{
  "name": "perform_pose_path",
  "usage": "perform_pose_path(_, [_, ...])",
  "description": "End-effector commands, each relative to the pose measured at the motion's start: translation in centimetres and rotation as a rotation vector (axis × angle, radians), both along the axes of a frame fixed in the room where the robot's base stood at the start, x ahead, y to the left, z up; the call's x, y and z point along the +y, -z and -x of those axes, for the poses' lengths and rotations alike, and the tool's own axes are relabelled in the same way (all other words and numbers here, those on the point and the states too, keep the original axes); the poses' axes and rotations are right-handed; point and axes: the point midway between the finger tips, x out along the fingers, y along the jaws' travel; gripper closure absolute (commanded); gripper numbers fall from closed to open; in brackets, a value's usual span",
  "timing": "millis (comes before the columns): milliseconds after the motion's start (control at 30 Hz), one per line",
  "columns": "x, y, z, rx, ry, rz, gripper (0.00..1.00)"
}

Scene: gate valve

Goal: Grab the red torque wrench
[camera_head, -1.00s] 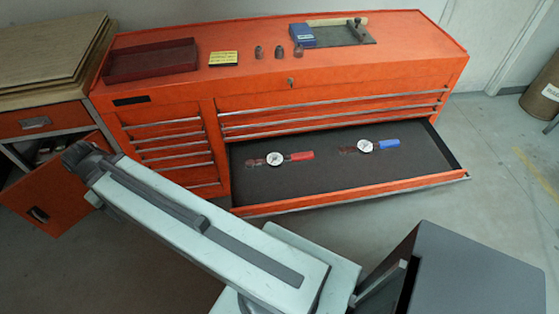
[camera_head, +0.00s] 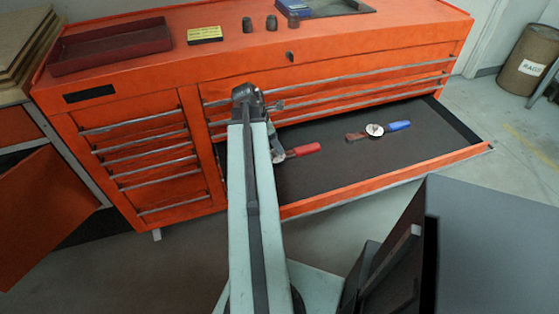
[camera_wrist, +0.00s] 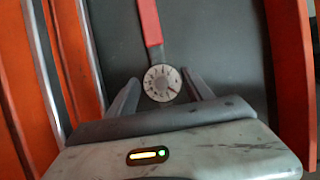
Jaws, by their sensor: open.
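The red torque wrench (camera_head: 301,151) lies in the open drawer (camera_head: 340,165). Its red handle and part of its round dial show beside my arm; the rest is hidden behind the arm. In the wrist view, its red handle (camera_wrist: 149,22) points up and away, and its dial (camera_wrist: 161,83) lies between my gripper's (camera_wrist: 158,88) two spread fingers. The gripper is open and holds nothing. How high it is above the wrench I cannot tell. In the head view my forearm hides most of the gripper.
A blue-handled torque wrench (camera_head: 378,130) lies to the right in the same drawer. The orange cabinet (camera_head: 150,150) has shut drawers with metal handles close to my arm. The drawer's front edge (camera_head: 390,178) is raised. A red tray (camera_head: 110,45) sits on top.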

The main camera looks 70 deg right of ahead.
Motion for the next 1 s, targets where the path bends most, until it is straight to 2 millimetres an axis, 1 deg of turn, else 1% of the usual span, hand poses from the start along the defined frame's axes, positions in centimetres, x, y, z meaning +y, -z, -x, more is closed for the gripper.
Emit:
perform_pose_path(67, [-0.1, 0.2, 0.2, 0.000, 0.002, 0.000, 0.41])
perform_pose_path(267, [-0.9, 2.6, 1.3, -0.001, 0.014, 0.000, 0.41])
perform_pose_path(400, [-1.0, 2.5, 1.5, -0.001, 0.015, 0.000, 0.41])
perform_pose_path(467, [-1.2, 2.9, 1.7, -0.001, 0.016, 0.000, 0.41])
perform_pose_path(700, [-2.6, 6.7, 3.0, -0.002, 0.019, 0.001, 0.41])
perform_pose_path(733, [-2.7, 7.1, 3.1, -0.002, 0.018, 0.001, 0.41])
perform_pose_path(800, [-2.8, 7.3, 3.3, -0.002, 0.018, 0.001, 0.41])
perform_pose_path(1000, [-2.8, 6.9, 3.3, -0.002, 0.018, 0.001, 0.41])
